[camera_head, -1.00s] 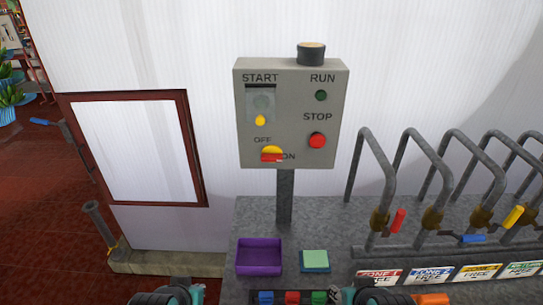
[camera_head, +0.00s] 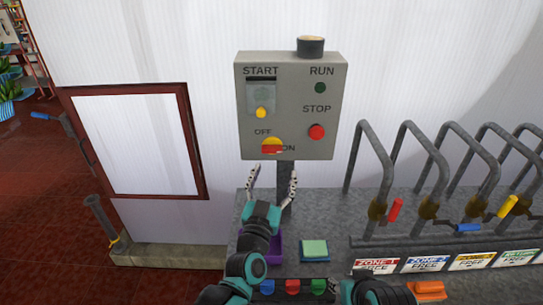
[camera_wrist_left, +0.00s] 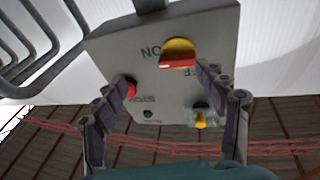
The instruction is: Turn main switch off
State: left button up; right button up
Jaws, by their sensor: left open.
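The main switch (camera_head: 272,147) is a yellow round plate with a red handle, low on a grey control box (camera_head: 240,105). Its red handle lies about level, with OFF printed at its upper left and ON at its right. My left gripper (camera_head: 275,172) is open and empty just below the box, its two fingers spread and pointing up at the switch. In the left wrist view the switch (camera_wrist_left: 180,52) shows upside down, ahead of the open left gripper (camera_wrist_left: 166,80), apart from both fingers. Only a part of my right arm shows at the bottom edge; its gripper is out of view.
The box also has a red STOP button (camera_head: 316,132), a green RUN lamp (camera_head: 320,88) and a yellow-tipped START lever (camera_head: 261,112). A purple tray (camera_head: 277,249) and a green pad (camera_head: 314,248) lie on the counter. Bent grey pipes (camera_head: 372,150) stand at the right.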

aim_at(272, 153)
pick_arm(q)
jog(key=w+n+t+y, duration=0.1)
jog(key=w, duration=0.1)
jog(key=w+r+n+t+y, duration=0.1)
jog(key=w+y, duration=0.1)
jog(key=w+r+n+y, duration=0.1)
jog(key=w, duration=0.1)
jog(key=shift+w+a+n+t+y, duration=0.25)
jog(key=shift+w+n+t+y, duration=0.05)
jog(key=shift+w+t+y, duration=0.1)
jog(key=shift+c, duration=0.3)
jog(key=c, duration=1.1)
